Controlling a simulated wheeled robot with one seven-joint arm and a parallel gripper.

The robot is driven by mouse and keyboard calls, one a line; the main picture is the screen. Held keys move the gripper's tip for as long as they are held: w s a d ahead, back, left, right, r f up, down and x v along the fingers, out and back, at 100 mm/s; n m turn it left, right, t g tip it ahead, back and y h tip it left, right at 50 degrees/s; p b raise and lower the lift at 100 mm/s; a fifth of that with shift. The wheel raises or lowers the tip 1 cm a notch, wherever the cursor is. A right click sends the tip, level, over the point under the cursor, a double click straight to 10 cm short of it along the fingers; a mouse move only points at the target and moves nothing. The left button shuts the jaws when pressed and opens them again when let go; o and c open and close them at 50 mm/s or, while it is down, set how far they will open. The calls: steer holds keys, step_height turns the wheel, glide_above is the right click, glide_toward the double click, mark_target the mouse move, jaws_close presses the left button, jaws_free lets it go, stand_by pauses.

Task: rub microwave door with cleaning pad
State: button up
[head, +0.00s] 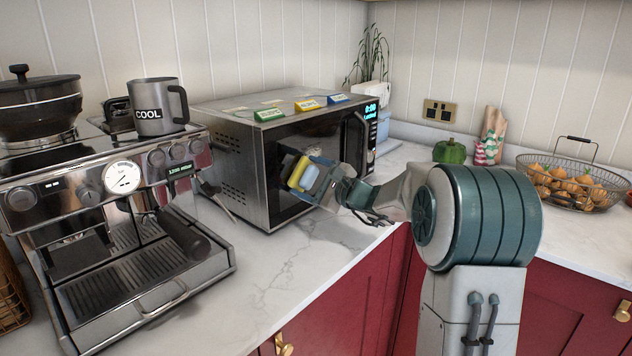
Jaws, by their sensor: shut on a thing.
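The microwave (225,163) stands on the marble counter, its dark glass door (276,202) facing front right and closed. Its handle (355,138) is a vertical bar near the lit display. A yellow and blue cleaning pad (304,174) is in front of the door's middle. My gripper (312,180) is shut on the pad and reaches in from the right. The pad is at or very near the glass; I cannot tell whether it touches. The fingertips are small and partly hidden by the pad and wrist.
An espresso machine (105,250) with a grey mug (157,112) on top stands left of the microwave. Small coloured signs (307,105) sit on the microwave. Counter in front of the microwave is clear.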

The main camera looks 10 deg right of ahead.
mark_target(328, 153)
steer(key=shift+s+a+b, duration=0.6)
steer(key=shift+s+a, duration=0.1)
steer(key=shift+a, duration=0.3)
steer(key=shift+r+p, duration=0.7)
steer(key=shift+r, duration=0.55)
steer(key=shift+w+d+p, duration=0.4)
steer(key=shift+w+d, duration=0.75)
steer(key=shift+d, duration=0.4)
steer(key=shift+w+d+p, duration=0.35)
steer(key=shift+w+d, duration=0.75)
steer(key=shift+d, duration=0.45)
steer(key=shift+w+d+p, duration=0.4)
steer(key=shift+w+d, duration=0.75)
steer(key=shift+d, duration=0.4)
steer(key=shift+w+d+p, duration=0.35)
steer(key=shift+w+d, duration=0.25)
steer(key=shift+d, duration=0.25)
steer(key=shift+w+d+f, duration=0.1)
steer(key=shift+d, duration=0.05)
steer(key=shift+b, duration=0.3)
